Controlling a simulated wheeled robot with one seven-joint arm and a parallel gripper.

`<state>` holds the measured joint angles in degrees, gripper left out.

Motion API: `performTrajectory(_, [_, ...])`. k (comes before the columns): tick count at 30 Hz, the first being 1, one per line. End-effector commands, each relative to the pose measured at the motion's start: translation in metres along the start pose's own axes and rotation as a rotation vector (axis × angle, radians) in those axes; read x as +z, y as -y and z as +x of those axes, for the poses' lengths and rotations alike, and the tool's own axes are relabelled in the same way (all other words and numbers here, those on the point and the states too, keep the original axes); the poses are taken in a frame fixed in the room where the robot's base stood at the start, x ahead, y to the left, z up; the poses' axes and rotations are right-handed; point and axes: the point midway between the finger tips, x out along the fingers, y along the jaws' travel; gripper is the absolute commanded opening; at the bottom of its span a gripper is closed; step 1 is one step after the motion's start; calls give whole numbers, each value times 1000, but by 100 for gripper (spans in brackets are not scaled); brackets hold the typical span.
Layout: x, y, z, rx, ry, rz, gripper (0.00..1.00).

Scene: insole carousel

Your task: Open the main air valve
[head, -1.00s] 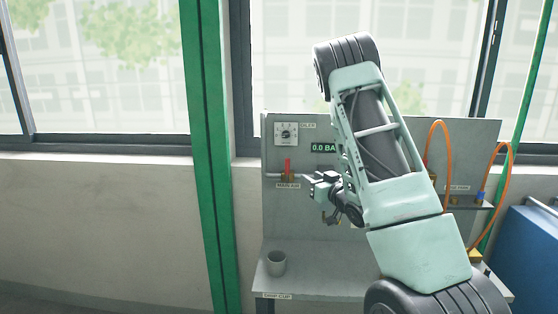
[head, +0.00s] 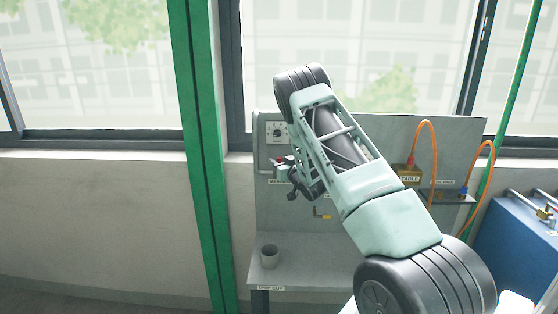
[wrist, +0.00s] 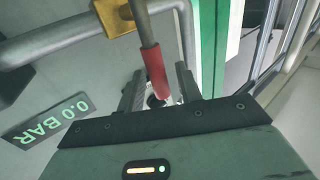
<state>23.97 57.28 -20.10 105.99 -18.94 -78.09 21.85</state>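The main air valve has a red-sleeved lever (wrist: 154,66) on a metal stem, which leads up to a brass fitting (wrist: 111,15) on a grey pipe in the wrist view. My gripper (wrist: 158,90) is open, with one dark finger on each side of the red sleeve. There are gaps between the sleeve and both fingers. In the head view my gripper (head: 282,166) is at the valve, and only a bit of the red lever (head: 280,159) shows. My arm and gripper hide most of the valve there.
A display (wrist: 53,118) reads 0.0 BAR. A dial (head: 277,131) is on the panel above the valve. A grey cup (head: 269,256) stands on the shelf below. Orange hoses (head: 424,127) loop at the right, near a blue cabinet (head: 515,240). A green post (head: 203,180) stands left.

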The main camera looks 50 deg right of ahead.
Motion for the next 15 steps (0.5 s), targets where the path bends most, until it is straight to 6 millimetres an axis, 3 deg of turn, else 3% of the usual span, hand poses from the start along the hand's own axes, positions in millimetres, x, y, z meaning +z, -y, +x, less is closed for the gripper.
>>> performTrajectory(6, [0,0,0,0,0,0,35])
performTrajectory(7, [0,0,0,0,0,0,32])
performTrajectory(10, [0,0,0,0,0,0,4])
performTrajectory(11, [0,0,0,0,0,0,0])
performTrajectory(15, [0,0,0,0,0,0,0])
